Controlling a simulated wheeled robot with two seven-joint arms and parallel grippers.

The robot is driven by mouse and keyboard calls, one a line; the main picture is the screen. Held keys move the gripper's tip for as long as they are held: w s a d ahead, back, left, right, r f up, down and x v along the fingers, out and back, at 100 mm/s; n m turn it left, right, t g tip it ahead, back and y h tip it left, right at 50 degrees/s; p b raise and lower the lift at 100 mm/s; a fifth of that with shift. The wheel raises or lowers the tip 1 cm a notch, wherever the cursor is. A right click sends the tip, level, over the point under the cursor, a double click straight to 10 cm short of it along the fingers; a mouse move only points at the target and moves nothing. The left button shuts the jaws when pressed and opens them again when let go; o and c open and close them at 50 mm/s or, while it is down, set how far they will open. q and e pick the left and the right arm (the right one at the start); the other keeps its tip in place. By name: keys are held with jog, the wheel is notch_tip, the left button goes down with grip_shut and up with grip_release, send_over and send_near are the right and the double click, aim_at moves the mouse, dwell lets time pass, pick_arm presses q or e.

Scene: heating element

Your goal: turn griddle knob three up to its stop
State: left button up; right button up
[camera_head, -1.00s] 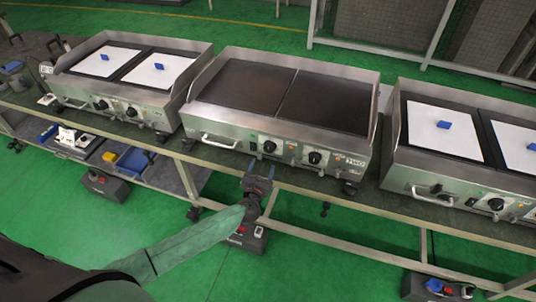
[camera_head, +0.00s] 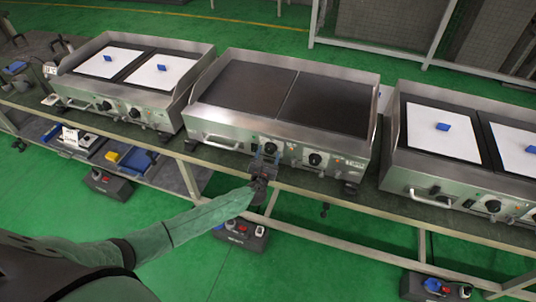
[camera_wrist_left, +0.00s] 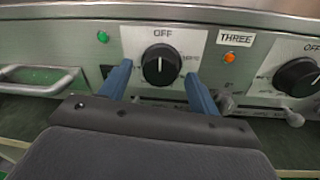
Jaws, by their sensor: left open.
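A black round griddle knob (camera_wrist_left: 161,64) sits on a white plate marked OFF, with a label THREE (camera_wrist_left: 235,38) to its right. Its white pointer line points up toward OFF. In the head view the knob (camera_head: 270,148) is at the front of the middle griddle (camera_head: 230,130), partly behind my gripper. My left gripper (camera_head: 266,157) is open; its blue fingers (camera_wrist_left: 158,82) stand on either side of the knob's lower part in the wrist view. I cannot tell whether they touch it. My right gripper is not in view.
A second knob (camera_wrist_left: 297,77) is to the right, with an orange lamp (camera_wrist_left: 229,57) between. A green lamp (camera_wrist_left: 103,37) and a bar handle (camera_wrist_left: 40,80) are on the left. Griddles with white sheets stand on both sides. The bench rail (camera_head: 300,192) runs below.

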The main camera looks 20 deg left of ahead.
pick_arm(q)
jog(key=shift+c, duration=0.4)
jog(key=c, duration=0.9)
jog(key=shift+f, duration=0.1)
